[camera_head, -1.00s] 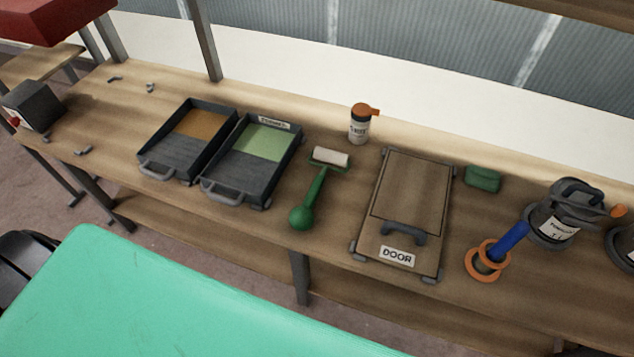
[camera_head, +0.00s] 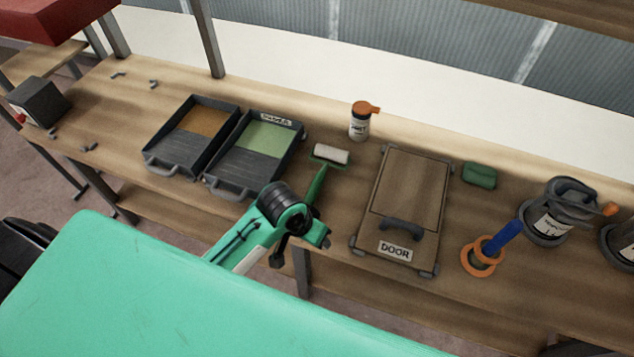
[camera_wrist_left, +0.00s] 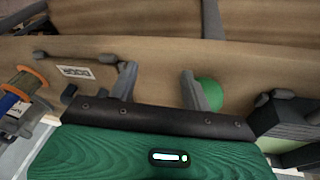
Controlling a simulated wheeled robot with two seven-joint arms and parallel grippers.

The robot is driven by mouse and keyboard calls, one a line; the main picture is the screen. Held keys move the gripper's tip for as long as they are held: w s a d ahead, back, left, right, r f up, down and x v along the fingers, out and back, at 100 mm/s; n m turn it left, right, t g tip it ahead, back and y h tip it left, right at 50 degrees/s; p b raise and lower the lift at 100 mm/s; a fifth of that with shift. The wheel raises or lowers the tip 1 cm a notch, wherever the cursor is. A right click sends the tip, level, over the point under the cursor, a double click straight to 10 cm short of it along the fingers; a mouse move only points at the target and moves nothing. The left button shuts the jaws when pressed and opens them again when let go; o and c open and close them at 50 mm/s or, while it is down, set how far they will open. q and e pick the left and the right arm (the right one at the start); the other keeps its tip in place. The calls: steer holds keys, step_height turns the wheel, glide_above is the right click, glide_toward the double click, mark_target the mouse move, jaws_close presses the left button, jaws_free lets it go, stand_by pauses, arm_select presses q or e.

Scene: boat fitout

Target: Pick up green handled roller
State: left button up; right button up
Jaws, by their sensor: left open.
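The green handled roller (camera_head: 318,182) lies on the bench, its white sleeve (camera_head: 330,154) toward the back. In the head view my left arm hides its round handle end. In the left wrist view the green ball end (camera_wrist_left: 210,93) shows just beyond the right-hand finger, not between the fingers. My left gripper (camera_wrist_left: 158,88) is open and empty beside it. In the head view my left wrist is over the handle end, with the fingers mostly hidden. My right gripper is not in view.
Two dark trays (camera_head: 160,161) (camera_head: 290,158) stand left of the roller. A board labelled DOOR (camera_head: 372,235) lies to its right. An orange-capped bottle (camera_head: 359,124) stands behind. A green block (camera_head: 479,175), an orange-ringed blue tool (camera_head: 500,238) and dark cans (camera_head: 552,222) are farther right.

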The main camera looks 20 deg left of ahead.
arm_select(q)
steer(key=w+r+g, duration=0.1)
steer(key=w+r, duration=0.3)
steer(key=w, duration=0.5)
step_height(320, 180, up, 6)
steer(key=n+g+y, duration=0.2)
steer(key=n+y, duration=0.1)
glide_above(317, 181)
steer(key=f+p, duration=0.1)
steer(key=f, duration=0.7)
steer(key=shift+w+f, duration=0.2)
steer(key=f+p, duration=0.2)
steer(key=f, duration=0.2)
steer(key=shift+s, duration=0.2)
steer(key=shift+f, duration=0.65)
steer(key=shift+c, duration=1.1)
jaws_close()
steer(key=shift+r, duration=0.1)
